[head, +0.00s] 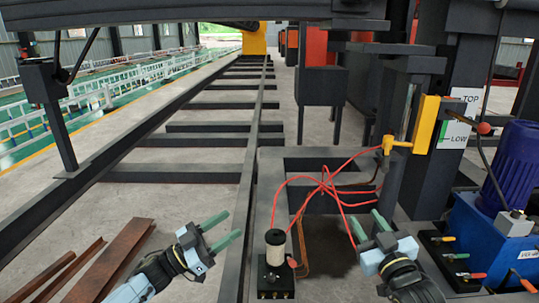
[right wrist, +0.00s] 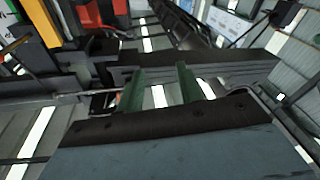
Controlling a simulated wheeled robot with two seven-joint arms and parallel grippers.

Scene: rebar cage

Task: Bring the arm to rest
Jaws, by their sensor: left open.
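My left gripper (head: 233,224) reaches in from the lower left of the head view. Its two green fingers are spread apart with nothing between them, over the floor left of the dark rail. My right gripper (head: 364,217) is at the lower right of centre, its green fingers pointing away from me and apart. The right wrist view also shows these fingers (right wrist: 158,82) apart, with no object between them. Neither gripper visibly holds anything.
A small cylinder unit (head: 275,246) with red hoses (head: 325,180) stands between my grippers; the hoses pass close to the right one. A blue pump unit (head: 490,240) is at right. Rusty bars (head: 110,265) lie at lower left.

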